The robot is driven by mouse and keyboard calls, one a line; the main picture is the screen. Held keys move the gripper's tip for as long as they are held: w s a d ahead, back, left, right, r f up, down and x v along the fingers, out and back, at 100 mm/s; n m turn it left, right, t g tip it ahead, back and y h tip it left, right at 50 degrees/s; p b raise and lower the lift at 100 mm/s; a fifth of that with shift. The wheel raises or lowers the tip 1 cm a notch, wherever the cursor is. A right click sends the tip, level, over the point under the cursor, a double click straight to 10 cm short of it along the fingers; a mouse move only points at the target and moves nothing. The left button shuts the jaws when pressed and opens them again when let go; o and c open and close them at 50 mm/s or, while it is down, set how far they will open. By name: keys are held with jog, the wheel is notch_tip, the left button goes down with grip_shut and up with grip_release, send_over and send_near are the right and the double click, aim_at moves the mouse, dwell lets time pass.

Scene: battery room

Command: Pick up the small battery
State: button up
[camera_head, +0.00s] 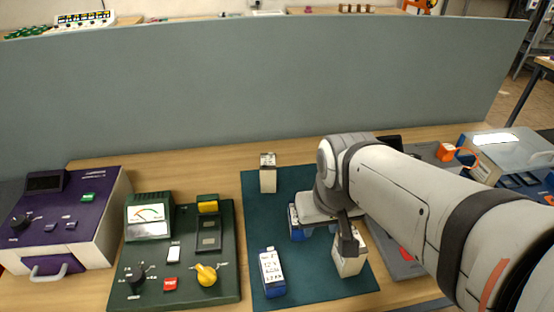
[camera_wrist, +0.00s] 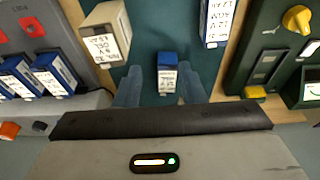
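The small battery (camera_wrist: 167,72) is a short blue block with a white printed label, on the dark green mat (camera_head: 315,290). In the wrist view it lies between the two fingers of my gripper (camera_wrist: 160,78), closer to the right finger. The fingers are apart, and I cannot tell whether either touches it. In the head view, the blue battery (camera_head: 295,222) beside my gripper is partly hidden by my wrist.
A taller blue battery (camera_head: 272,270) and a beige one (camera_head: 350,262) stand nearby on the mat; another beige one (camera_head: 268,175) stands at its back edge. A green tester (camera_head: 130,295) is left, a purple device (camera_head: 95,220) farther left. A grey partition (camera_head: 240,80) stands behind.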

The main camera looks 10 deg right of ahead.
jog(key=shift+o, duration=1.4)
jog(key=shift+w, duration=0.25)
jog(key=o, duration=0.4)
jog(key=w+f+g+b, duration=0.1)
jog(key=w+f, duration=0.1)
jog(key=w, duration=0.2)
jog(key=w+f+b, duration=0.1)
jog(key=w, duration=0.3)
jog(key=w+a+f+m+g+b, duration=0.1)
jog(key=w+f, duration=0.1)
jog(key=w, duration=0.3)
jog(key=shift+a+f+g, duration=0.1)
jog(key=shift+f+g, duration=0.2)
jog(key=shift+c, duration=0.2)
jog(key=shift+w+f, duration=0.2)
jog(key=shift+f, duration=0.45)
jog(key=shift+d+f, duration=0.15)
jog(key=shift+f, duration=1.55)
jog(key=shift+d+f, duration=0.1)
jog(key=shift+f, duration=1.55)
